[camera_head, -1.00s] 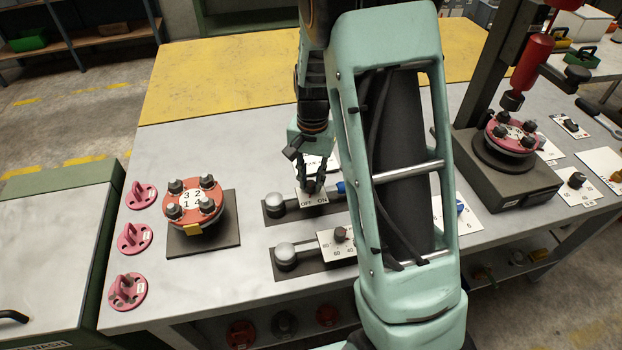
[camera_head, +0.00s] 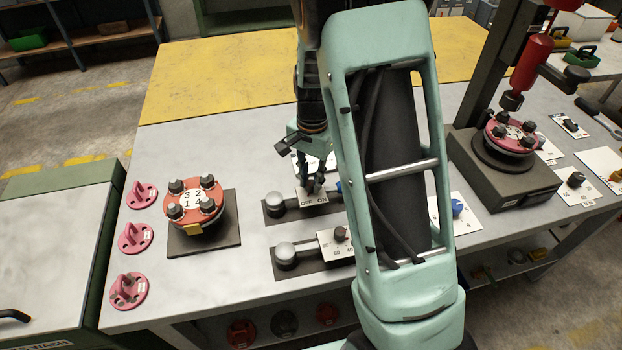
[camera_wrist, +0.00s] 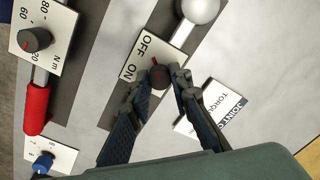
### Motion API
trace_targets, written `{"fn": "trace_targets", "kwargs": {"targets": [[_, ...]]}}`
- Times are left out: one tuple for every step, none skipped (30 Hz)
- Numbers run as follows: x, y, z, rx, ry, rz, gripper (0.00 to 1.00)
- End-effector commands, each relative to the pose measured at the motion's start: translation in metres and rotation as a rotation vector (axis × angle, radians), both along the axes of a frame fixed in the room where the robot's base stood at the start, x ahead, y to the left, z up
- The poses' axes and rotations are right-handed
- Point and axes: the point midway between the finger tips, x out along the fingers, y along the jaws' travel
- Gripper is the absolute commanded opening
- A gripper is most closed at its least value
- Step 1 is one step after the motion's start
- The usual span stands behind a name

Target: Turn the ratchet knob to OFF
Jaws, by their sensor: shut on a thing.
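The OFF/ON label plate (camera_wrist: 140,50) sits on a ratchet wrench on the bench; it also shows in the head view (camera_head: 309,201). The small dark ratchet knob (camera_wrist: 158,76) stands at the plate with a red mark near its top. My gripper (camera_wrist: 161,82) is shut on the knob, one finger on each side. In the head view my gripper (camera_head: 313,191) points down at the plate. The fingers hide much of the knob, and I cannot tell which word its mark points at.
A ball end (camera_wrist: 199,9) is close to my fingers. A red flanged spool (camera_head: 193,200) stands on the left, and a press (camera_head: 500,170) on the right.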

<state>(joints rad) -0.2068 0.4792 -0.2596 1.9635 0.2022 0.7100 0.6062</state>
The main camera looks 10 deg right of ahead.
Motion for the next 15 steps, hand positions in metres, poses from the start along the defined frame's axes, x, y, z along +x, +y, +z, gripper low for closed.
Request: {"fn": "trace_targets", "kwargs": {"targets": [[-0.0004,0.0001,0.0002,0.001,0.001,-0.001,0.0],[-0.0004,0.0001,0.0002,0.001,0.001,-0.001,0.22],[-0.0004,0.0,0.0002,0.001,0.001,0.0,0.27],[-0.0004,0.0001,0.0002,0.001,0.001,0.0,0.3],[-0.0004,0.0,0.0002,0.001,0.001,0.0,0.33],[-0.0004,-0.0001,0.0001,0.0,0.001,0.0,0.37],[-0.0004,-0.0001,0.0001,0.0,0.001,0.0,0.37],[-0.0004,-0.0001,0.0001,0.0,0.001,0.0,0.37],[-0.0004,-0.0001,0.0001,0.0,0.001,0.0,0.37],[-0.0004,-0.0001,0.0,0.0,0.001,0.001,0.37],[-0.0003,0.0,0.0,0.0,0.001,0.001,0.37],[-0.0004,-0.0001,0.0,0.0,0.001,0.001,0.37],[-0.0003,0.0,0.0001,0.0,0.001,0.001,0.37],[-0.0003,0.0,0.0006,0.001,0.001,0.001,0.37],[0.0,0.0,0.002,0.0,0.0,0.001,0.37]]}}
